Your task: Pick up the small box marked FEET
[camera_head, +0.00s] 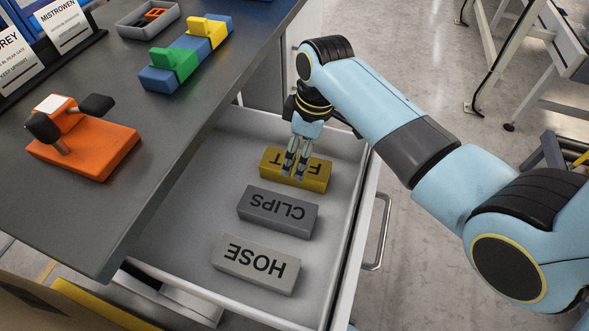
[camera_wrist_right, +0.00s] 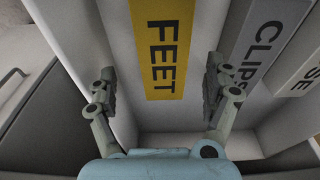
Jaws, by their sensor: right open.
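The small yellow box marked FEET (camera_head: 314,180) lies in the open drawer, at its far end in the head view. My right gripper (camera_head: 294,174) is over it and hides the middle of its lettering. In the right wrist view the FEET box (camera_wrist_right: 162,48) lies ahead, between the two spread fingers of the right gripper (camera_wrist_right: 160,90). The fingers are open and hold nothing. The head view does not show whether they touch the box. My left gripper is not in view.
A dark grey CLIPS box (camera_head: 278,211) and a light grey HOSE box (camera_head: 256,264) lie nearer in the drawer (camera_head: 190,225). The tabletop (camera_head: 110,215) overhangs the drawer's left side and bears an orange device (camera_head: 88,148) and a blue block with clips (camera_head: 160,81).

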